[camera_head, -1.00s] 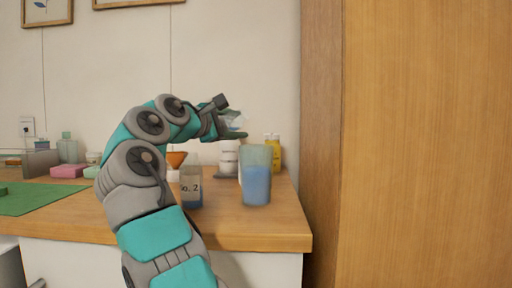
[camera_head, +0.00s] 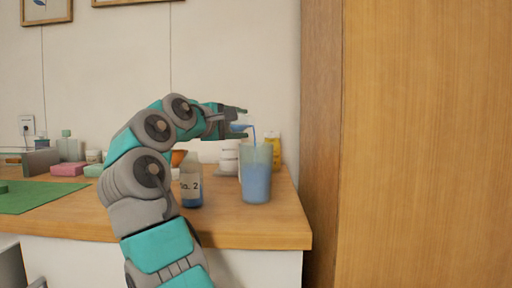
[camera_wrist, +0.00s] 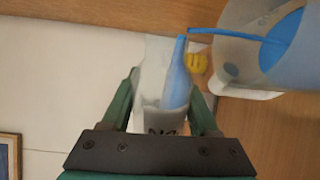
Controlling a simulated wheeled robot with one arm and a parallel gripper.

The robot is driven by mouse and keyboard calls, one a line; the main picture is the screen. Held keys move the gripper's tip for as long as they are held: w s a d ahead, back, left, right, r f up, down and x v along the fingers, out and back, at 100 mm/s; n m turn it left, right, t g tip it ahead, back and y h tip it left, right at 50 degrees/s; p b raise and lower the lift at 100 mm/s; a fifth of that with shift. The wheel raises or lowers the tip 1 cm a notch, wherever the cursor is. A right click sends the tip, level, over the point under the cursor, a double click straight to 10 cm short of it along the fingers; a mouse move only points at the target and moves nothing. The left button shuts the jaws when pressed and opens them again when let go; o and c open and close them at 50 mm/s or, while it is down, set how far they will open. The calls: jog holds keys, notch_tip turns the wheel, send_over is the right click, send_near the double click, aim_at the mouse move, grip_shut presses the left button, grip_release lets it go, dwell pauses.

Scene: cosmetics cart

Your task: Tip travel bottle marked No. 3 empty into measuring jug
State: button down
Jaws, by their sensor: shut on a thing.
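My gripper (camera_head: 243,123) is shut on a clear travel bottle (camera_wrist: 150,75), held tipped above the measuring jug (camera_head: 257,150). In the wrist view the bottle lies between my two fingers, with blue liquid inside along one side; its label is mostly hidden and its number cannot be read. A thin blue stream (camera_head: 254,134) runs from the bottle's mouth down into the jug. The jug stands upright on the counter with blue liquid in it, and also shows in the wrist view (camera_wrist: 235,45). Another bottle (camera_head: 191,180), marked No. 2, stands upright left of the jug, with blue liquid low inside.
A yellow bottle (camera_head: 276,150) and white containers (camera_head: 229,160) stand behind the jug. A green mat (camera_head: 30,198), pink block (camera_head: 69,169) and clear bottle (camera_head: 66,150) are at the left. A tall wooden panel (camera_head: 322,150) rises beside the counter's right end.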

jog(key=shift+f+m, duration=0.15)
jog(key=shift+m, duration=0.15)
jog(key=shift+s+d+r+m, duration=0.2)
jog(key=shift+r+m, duration=0.3)
jog(key=shift+m, duration=0.45)
jog(key=shift+s+d+r+m, duration=0.15)
jog(key=shift+r+m, duration=0.3)
jog(key=shift+m, duration=0.5)
dwell(1.0)
jog(key=shift+d+r+m, duration=0.25)
jog(key=shift+r+m, duration=0.15)
jog(key=shift+m, duration=0.4)
jog(key=shift+s+d+r+m+y, duration=0.2)
jog(key=shift+d+r+m, duration=0.05)
jog(key=shift+m, duration=0.45)
jog(key=shift+s+d+r+m+y, duration=0.15)
jog(key=shift+d+r+m+y, duration=0.1)
jog(key=shift+m, duration=0.45)
jog(key=shift+t, duration=0.3)
jog(key=f+n, duration=0.1)
jog(key=n, duration=0.1)
jog(key=w+a+f+n, duration=0.1)
jog(key=n, duration=0.1)
jog(key=a+f+n, duration=0.1)
jog(key=n, duration=0.1)
jog(key=shift+w+a+f+h, duration=0.1)
jog(key=shift+w+h, duration=0.1)
jog(key=shift+h, duration=0.15)
jog(key=shift+f+n, duration=0.1)
jog(key=shift+n, duration=0.6)
